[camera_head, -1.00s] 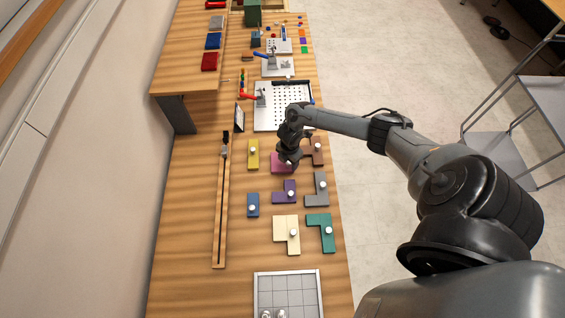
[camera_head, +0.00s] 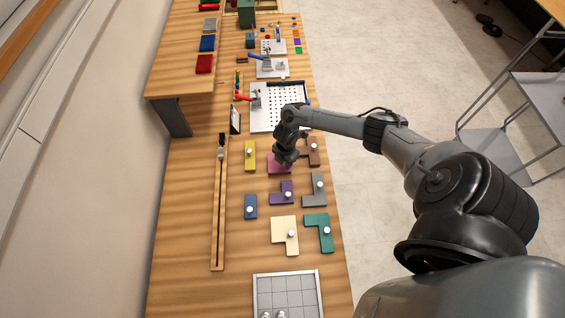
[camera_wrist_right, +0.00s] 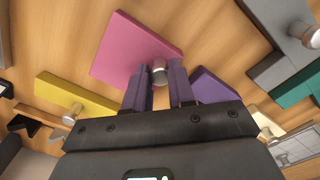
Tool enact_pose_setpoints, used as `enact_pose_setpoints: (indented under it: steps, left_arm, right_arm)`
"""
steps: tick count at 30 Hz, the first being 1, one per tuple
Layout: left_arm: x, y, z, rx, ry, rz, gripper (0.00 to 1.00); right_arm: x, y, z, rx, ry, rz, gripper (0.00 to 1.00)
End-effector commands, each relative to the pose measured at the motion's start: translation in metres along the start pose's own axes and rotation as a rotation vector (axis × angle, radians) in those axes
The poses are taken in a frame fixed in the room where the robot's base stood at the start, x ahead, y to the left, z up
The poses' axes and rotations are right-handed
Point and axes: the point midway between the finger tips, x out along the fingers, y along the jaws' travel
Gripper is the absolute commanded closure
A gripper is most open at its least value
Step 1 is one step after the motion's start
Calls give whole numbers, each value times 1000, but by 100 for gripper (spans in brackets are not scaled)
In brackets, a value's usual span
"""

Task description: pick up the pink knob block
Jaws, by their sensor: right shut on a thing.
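The pink knob block (camera_head: 276,168) is a flat pink square with a metal knob, lying among other knob blocks on the wooden table. My right gripper (camera_head: 286,158) is over it and hides much of it in the head view. In the right wrist view, the pink block (camera_wrist_right: 128,50) fills the upper middle, and its silver knob (camera_wrist_right: 159,70) sits between the fingertips of my right gripper (camera_wrist_right: 160,80). The fingers are shut on the knob. I cannot tell whether the block is clear of the table. My left gripper is not in view.
Close around stand a yellow block (camera_head: 250,155), a purple block (camera_head: 281,196), a brown block (camera_head: 314,155) and a grey block (camera_head: 318,187). A gridded tray (camera_head: 257,295) lies at the near end. A long wooden rail (camera_head: 217,230) runs along the left.

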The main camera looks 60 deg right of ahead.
Motion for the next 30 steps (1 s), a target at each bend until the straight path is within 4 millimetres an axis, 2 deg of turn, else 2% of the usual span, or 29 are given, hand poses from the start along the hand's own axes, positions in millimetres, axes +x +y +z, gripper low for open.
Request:
enact_pose_setpoints:
  steps: [7,13,21,30]
  left_arm:
    - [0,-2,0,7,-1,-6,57]
    - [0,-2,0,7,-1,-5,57]
    - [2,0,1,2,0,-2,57]
    - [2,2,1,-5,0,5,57]
  right_arm:
    - [-12,1,0,-1,0,2,100]
    - [-41,1,1,-3,-1,4,100]
    - [-74,-45,43,-2,-7,-3,100]
    - [-100,-76,70,0,-4,-3,100]
